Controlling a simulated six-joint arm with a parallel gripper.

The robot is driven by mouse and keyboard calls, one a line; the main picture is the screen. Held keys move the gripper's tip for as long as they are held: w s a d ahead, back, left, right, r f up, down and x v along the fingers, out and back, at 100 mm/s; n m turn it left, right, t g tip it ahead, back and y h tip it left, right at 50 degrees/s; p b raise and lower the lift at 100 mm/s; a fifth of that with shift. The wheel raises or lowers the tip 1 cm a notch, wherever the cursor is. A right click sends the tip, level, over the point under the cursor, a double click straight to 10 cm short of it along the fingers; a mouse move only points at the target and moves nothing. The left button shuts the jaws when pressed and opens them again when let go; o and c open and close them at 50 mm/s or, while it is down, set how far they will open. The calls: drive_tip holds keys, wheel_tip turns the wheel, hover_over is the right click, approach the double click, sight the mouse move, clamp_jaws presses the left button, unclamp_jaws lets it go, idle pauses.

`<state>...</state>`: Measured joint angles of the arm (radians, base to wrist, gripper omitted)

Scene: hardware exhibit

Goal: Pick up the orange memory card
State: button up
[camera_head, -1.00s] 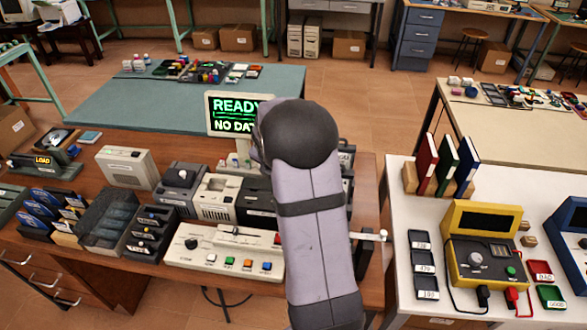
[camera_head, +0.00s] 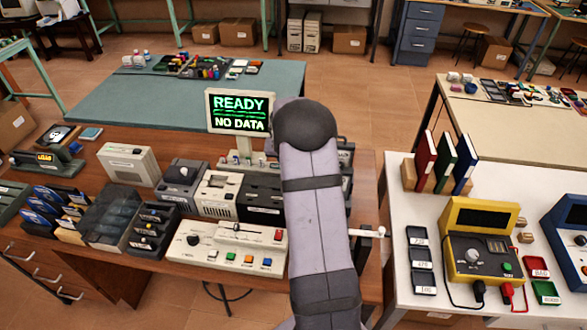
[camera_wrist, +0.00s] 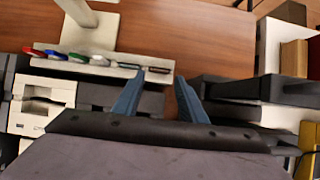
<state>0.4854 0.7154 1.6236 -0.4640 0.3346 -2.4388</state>
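I cannot make out an orange memory card for certain in either view. In the wrist view a pale narrow rack (camera_wrist: 90,66) holds several small coloured pieces, including red, blue, green and white ones. The rack's right end lies just beyond my left finger. My gripper (camera_wrist: 160,76) is open, with two blue fingers apart and nothing visible between them, above the brown bench. In the head view my arm hides the gripper. The screen (camera_head: 239,112) behind the consoles reads "READY NO DATA".
A white control panel (camera_head: 227,248) with coloured buttons stands at the bench front. Dark card holders (camera_head: 152,230) are further left. At the right, a white table (camera_head: 397,200) bears a yellow tester (camera_head: 452,257) and upright coloured books.

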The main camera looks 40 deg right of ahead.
drive_tip(key=shift+p+x, duration=1)
drive_tip(key=shift+x, duration=1.55)
drive_tip(key=shift+w+d+r, duration=0.1)
drive_tip(key=shift+w+d, duration=0.05)
drive_tip(key=c, duration=0.7)
